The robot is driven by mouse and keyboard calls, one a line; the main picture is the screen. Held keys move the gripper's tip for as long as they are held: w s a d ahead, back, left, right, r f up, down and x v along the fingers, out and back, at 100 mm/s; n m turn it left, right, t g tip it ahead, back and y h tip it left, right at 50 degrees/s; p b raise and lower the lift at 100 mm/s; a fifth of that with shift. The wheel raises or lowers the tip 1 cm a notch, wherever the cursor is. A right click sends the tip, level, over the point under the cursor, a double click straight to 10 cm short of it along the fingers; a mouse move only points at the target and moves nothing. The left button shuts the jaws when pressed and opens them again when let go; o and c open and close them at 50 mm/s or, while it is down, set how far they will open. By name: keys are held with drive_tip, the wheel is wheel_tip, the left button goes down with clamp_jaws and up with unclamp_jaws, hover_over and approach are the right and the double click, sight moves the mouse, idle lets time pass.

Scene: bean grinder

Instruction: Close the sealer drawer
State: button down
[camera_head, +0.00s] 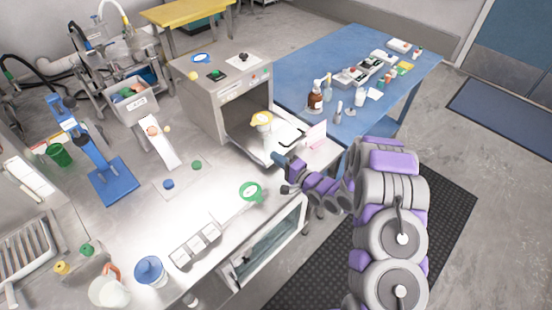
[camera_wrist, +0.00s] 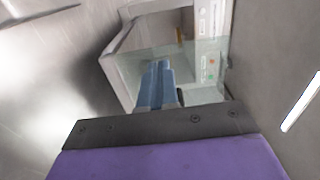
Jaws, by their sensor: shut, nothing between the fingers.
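The sealer (camera_head: 222,98) is a grey box with an open front at the back middle of the steel bench. Its drawer (camera_head: 254,145) sticks out toward the bench's front edge. A yellow-topped container (camera_head: 262,120) stands at the opening. My gripper (camera_head: 279,159) is shut and empty, beside the drawer's outer end; I cannot tell whether it touches. In the wrist view the blue fingers (camera_wrist: 156,82) are together, in front of the pale machine with its red and green lights (camera_wrist: 210,68).
A pink-white upright piece (camera_head: 315,137) stands right of the drawer. A green ring-shaped item (camera_head: 251,192) lies on the bench at left of my arm. A blue table (camera_head: 300,82) with bottles stands behind. The bench around the blue stand (camera_head: 112,180) is partly clear.

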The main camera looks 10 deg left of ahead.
drive_tip(key=shift+w+a, duration=0.25)
drive_tip(key=shift+w, duration=0.05)
drive_tip(key=shift+a, duration=0.1)
